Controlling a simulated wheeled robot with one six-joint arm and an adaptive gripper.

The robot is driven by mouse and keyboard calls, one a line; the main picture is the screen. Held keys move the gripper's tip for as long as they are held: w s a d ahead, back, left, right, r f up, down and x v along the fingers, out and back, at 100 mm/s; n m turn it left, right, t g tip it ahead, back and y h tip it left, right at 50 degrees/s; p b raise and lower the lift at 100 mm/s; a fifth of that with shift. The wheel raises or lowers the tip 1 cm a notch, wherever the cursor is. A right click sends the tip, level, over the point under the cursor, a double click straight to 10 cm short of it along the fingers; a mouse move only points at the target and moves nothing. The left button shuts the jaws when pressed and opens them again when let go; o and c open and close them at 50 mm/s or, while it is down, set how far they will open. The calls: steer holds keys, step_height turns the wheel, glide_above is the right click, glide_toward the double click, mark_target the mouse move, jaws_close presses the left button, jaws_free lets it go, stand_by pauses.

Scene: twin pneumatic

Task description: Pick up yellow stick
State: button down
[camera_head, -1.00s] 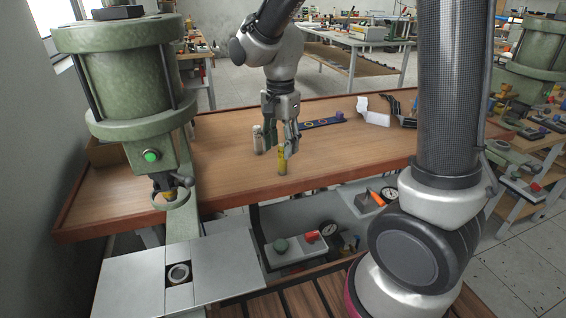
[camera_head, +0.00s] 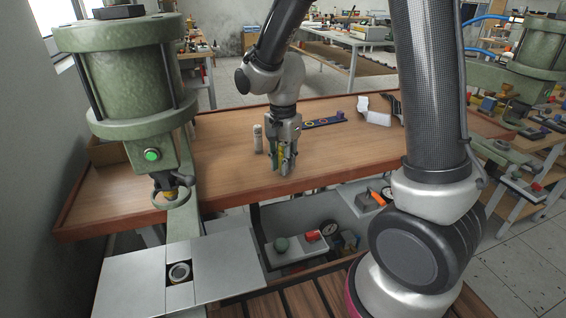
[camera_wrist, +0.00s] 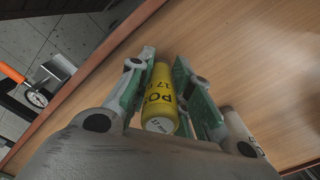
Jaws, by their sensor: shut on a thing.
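The yellow stick (camera_wrist: 160,100) is a short yellow cylinder with black lettering and a pale end cap. In the wrist view it lies between the two green-padded fingers of my gripper (camera_wrist: 169,95), which are closed on it. In the head view my gripper (camera_head: 282,166) is low over the front part of the wooden table (camera_head: 225,160). Only a strip of the yellow stick (camera_head: 282,155) shows there between the fingers. I cannot tell whether its lower end touches the table.
A pale grey cylinder (camera_head: 258,139) stands just left of my gripper; it also shows in the wrist view (camera_wrist: 241,128). A dark blue strip with rings (camera_head: 324,122) lies behind. A green press (camera_head: 130,80) stands at left. The table's right part is mostly clear.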

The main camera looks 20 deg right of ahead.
mark_target(283, 144)
step_height(283, 144, up, 10)
steer(key=shift+r, duration=0.1)
steer(key=c, duration=1.9)
jaws_free()
steer(key=c, duration=0.3)
